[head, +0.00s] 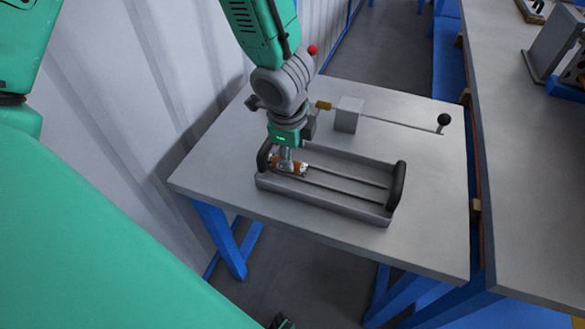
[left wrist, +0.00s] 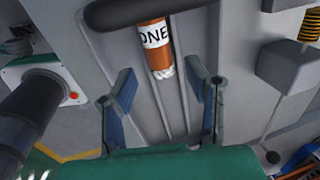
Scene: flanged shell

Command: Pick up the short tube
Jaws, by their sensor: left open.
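The short tube (head: 289,166) is orange-brown with a white lettered label. It lies in a grey tray (head: 325,203) with black end handles, along thin rods near the tray's left end. My left gripper (head: 286,164) points down over the tube and partly hides it in the head view. In the left wrist view, the open left gripper (left wrist: 168,88) has its two fingers spread apart with no object between them. The tube (left wrist: 156,46) shows beyond the fingertips, slightly left of the middle, with its far end under a black handle bar.
The tray stands on a grey table (head: 418,240) with blue legs. Behind it are a grey block (head: 348,115) and a rod with a black ball knob (head: 444,120). A corrugated wall (head: 140,80) runs along the left. Another bench (head: 520,180) stands at right.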

